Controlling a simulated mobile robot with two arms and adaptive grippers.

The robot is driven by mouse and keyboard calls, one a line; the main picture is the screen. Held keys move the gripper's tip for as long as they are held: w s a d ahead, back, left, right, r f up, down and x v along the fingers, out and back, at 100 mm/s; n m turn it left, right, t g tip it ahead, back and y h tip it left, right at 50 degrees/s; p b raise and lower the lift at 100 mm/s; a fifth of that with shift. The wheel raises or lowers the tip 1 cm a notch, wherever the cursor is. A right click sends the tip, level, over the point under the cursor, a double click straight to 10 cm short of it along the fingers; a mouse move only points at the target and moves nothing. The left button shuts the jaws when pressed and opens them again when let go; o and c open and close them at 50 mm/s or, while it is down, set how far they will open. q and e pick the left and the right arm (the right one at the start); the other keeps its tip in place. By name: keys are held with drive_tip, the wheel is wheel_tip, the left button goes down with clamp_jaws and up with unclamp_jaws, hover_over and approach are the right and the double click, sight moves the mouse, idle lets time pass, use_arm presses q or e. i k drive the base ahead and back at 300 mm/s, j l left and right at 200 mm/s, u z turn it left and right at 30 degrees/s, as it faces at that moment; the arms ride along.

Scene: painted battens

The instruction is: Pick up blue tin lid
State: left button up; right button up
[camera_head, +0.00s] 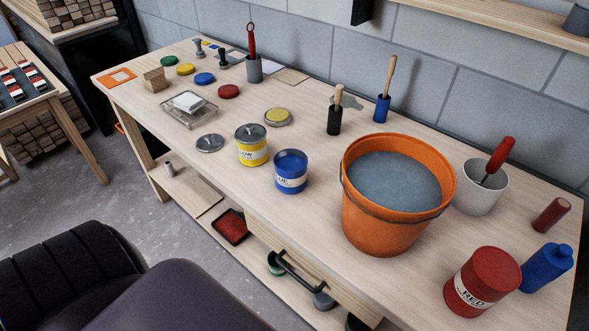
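A flat silver-grey lid (210,143) lies on the workbench (330,220), left of the yellow tin (252,146) and apart from it. The blue tin (291,176) stands right of the yellow tin; its top shows blue, seemingly open. The yellow tin has a grey lid on top. A small blue disc (204,79) lies farther back among green, yellow and red discs. Neither of my grippers is in view.
A large orange bucket (380,220) of greyish liquid stands right of the blue tin. A red tin (482,281) stands front right. The wall closes the back.

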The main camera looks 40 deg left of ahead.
sight(209, 142)
drive_tip(key=u, duration=1.75)
